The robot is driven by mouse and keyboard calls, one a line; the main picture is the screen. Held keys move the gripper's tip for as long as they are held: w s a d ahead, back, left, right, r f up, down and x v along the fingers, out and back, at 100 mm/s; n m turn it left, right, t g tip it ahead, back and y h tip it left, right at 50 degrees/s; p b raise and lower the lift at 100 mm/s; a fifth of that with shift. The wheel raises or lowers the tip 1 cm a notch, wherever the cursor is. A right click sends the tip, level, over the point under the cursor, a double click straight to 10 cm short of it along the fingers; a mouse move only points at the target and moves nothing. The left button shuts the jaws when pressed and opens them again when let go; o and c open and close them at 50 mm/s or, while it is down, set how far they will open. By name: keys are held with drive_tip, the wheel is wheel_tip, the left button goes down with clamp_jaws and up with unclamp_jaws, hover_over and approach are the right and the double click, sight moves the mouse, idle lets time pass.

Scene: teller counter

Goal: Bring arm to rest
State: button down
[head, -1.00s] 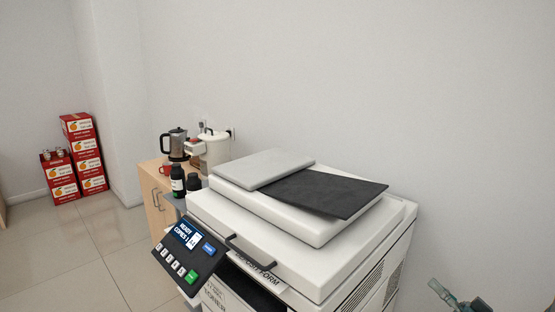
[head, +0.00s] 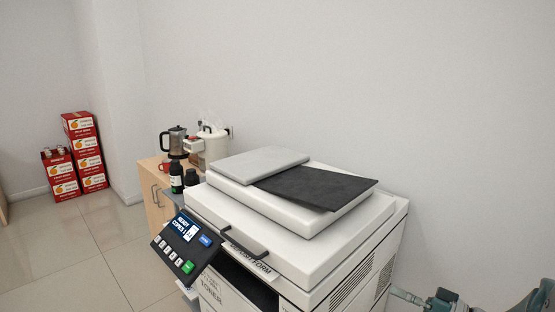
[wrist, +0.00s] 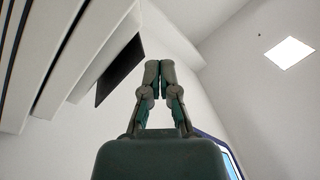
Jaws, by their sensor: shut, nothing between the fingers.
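My gripper (wrist: 160,68) shows in the wrist view with its two dark fingers together at the tips and nothing between them. It points along the white walls, clear of any object. In the head view, part of my green-grey arm (head: 440,302) shows at the bottom right corner, to the right of the copier. The white copier (head: 290,225) stands in the middle with its lid down. My arm and the copier look apart, though the lower part of the arm is cut off by the frame.
A dark folder (head: 315,186) and a grey slab (head: 258,164) lie on the copier lid. The control panel (head: 186,242) juts out at its front left. A wooden cabinet (head: 153,184) holds a kettle (head: 174,142) and a white pot (head: 213,145). Red cartons (head: 85,150) are stacked far left. Tiled floor (head: 90,255) is clear.

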drive_tip(key=s+a+f+g+h, duration=0.2)
drive_tip(key=s+a+g+h, duration=0.4)
drive_tip(key=s+a+g, duration=0.45)
drive_tip(key=s+d+r+m+t+h, duration=0.2)
drive_tip(key=s+t+h, duration=0.3)
drive_tip(key=h, duration=0.4)
drive_tip(key=shift+s+r, duration=0.55)
drive_tip(key=shift+s, duration=0.3)
drive_tip(key=shift+d, duration=0.1)
drive_tip(key=shift+d, duration=0.2)
